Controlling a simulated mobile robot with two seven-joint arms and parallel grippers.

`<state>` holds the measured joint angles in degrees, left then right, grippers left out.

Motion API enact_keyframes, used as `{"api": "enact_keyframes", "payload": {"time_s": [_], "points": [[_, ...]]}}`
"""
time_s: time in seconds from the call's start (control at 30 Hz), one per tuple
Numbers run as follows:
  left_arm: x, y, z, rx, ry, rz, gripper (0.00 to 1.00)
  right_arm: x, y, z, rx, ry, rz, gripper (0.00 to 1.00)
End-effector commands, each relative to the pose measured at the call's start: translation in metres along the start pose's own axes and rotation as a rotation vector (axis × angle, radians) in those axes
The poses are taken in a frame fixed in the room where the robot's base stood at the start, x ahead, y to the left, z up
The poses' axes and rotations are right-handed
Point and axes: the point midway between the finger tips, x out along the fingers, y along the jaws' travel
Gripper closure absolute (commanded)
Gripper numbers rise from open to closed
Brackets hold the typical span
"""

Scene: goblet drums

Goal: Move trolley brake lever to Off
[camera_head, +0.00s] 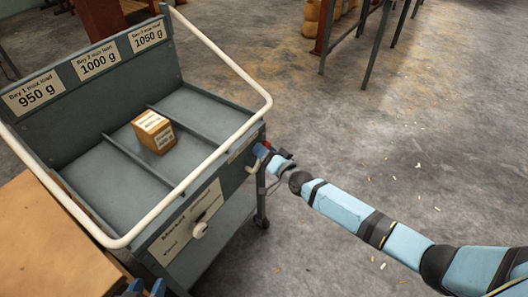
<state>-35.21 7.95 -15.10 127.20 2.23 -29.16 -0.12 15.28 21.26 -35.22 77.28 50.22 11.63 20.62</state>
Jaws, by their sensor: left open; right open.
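The grey trolley (120,245) stands at the left with a cream tubular handle rail (232,62). At its near right corner is a small red part (263,149) with a cream piece below it, possibly the brake lever; its setting cannot be read. My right gripper (268,163) is at this corner, open, very close to the red part; contact cannot be told.
A labelled brown box (153,132) sits in the trolley's middle bay; the side bays look empty. A back board (92,68) carries load signs. A wooden surface (45,245) is at lower left. Metal-legged furniture (375,45) stands behind. The concrete floor at right is mostly clear.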

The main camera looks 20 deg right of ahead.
Motion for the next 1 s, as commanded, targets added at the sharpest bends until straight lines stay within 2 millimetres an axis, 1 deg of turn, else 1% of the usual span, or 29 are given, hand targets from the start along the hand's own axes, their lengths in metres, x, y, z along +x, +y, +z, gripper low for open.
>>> {"api": "enact_keyframes", "payload": {"time_s": [0.13, 0.37, 0.4, 0.47, 0.5, 0.57, 0.6, 0.63, 0.67, 1.0], "points": [[-0.0009, -0.0001, -0.0037, 0.000, 0.009, 0.001, 0.57, 0.0070, -0.0005, 0.0003, 0.000, 0.000, -0.001, 0.39], [-0.0005, -0.0001, -0.0022, 0.000, 0.006, 0.001, 0.57, 0.0073, -0.0005, 0.0001, 0.000, -0.001, 0.000, 0.39], [-0.0004, -0.0001, -0.0018, 0.000, 0.005, 0.001, 0.57, 0.0073, -0.0005, 0.0001, 0.000, -0.001, 0.000, 0.44], [-0.0002, -0.0001, -0.0012, 0.000, 0.004, 0.001, 0.57, 0.0072, -0.0004, 0.0001, 0.000, -0.001, 0.000, 0.58], [-0.0001, -0.0001, -0.0009, 0.000, 0.003, 0.001, 0.57, 0.0072, -0.0004, 0.0001, 0.000, 0.000, 0.000, 0.67], [0.0000, -0.0001, -0.0006, 0.001, 0.003, 0.001, 0.57, 0.0071, -0.0004, 0.0001, 0.000, 0.000, 0.000, 0.81], [0.0001, -0.0001, -0.0004, 0.001, 0.002, 0.001, 0.57, 0.0071, -0.0004, 0.0001, 0.000, 0.000, 0.000, 0.90], [0.0001, -0.0001, -0.0003, 0.001, 0.002, 0.001, 0.57, 0.0071, -0.0003, 0.0001, 0.000, 0.000, 0.000, 0.97], [0.0002, 0.0000, -0.0002, 0.001, 0.002, 0.001, 0.57, 0.0070, -0.0003, 0.0001, 0.000, 0.000, 0.000, 1.00], [-0.0004, 0.0001, -0.0008, 0.002, 0.000, 0.001, 0.57, 0.0082, -0.0047, 0.0006, -0.044, 0.008, -0.008, 1.00]]}}
